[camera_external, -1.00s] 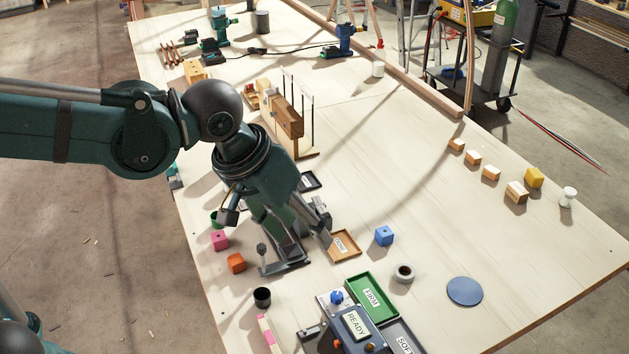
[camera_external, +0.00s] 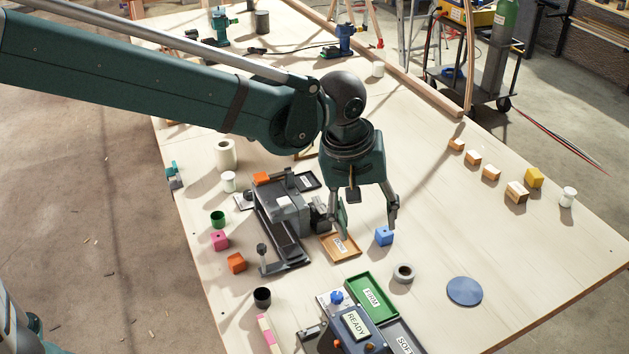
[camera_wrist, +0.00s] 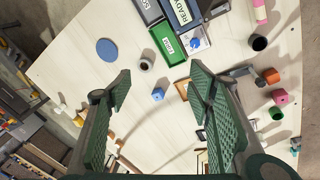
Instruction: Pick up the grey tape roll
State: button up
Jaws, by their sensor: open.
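The grey tape roll (camera_external: 403,273) lies flat on the pale table, right of the green tray and left of the blue disc. In the wrist view the tape roll (camera_wrist: 146,64) shows above the blue cube, a little left of the middle between the fingers. My gripper (camera_external: 368,230) is open and empty above the table, near the blue cube (camera_external: 384,236) and the orange-brown tray (camera_external: 341,247). The tape roll is apart from my gripper, nearer the front. In the wrist view my gripper (camera_wrist: 158,88) has its two green ribbed fingers spread wide.
The green tray (camera_external: 371,298) and the control box with the READY display (camera_external: 356,323) stand just left of the roll. The blue disc (camera_external: 464,291) lies to its right. A grey vise-like device (camera_external: 283,210) stands left of my gripper.

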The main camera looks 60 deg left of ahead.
jog(key=w+a+f+n+g, duration=0.15)
jog(key=w+f+n, duration=0.25)
jog(key=w+f, duration=0.5)
jog(key=n+g, duration=0.1)
jog(key=n, duration=0.3)
send_over(405, 270)
jog(key=f, duration=1.2)
jog(key=shift+d, duration=0.2)
jog(key=shift+f, duration=0.1)
jog(key=shift+f, duration=1.25)
jog(key=shift+a+f, duration=0.15)
jog(key=shift+f, duration=2.45)
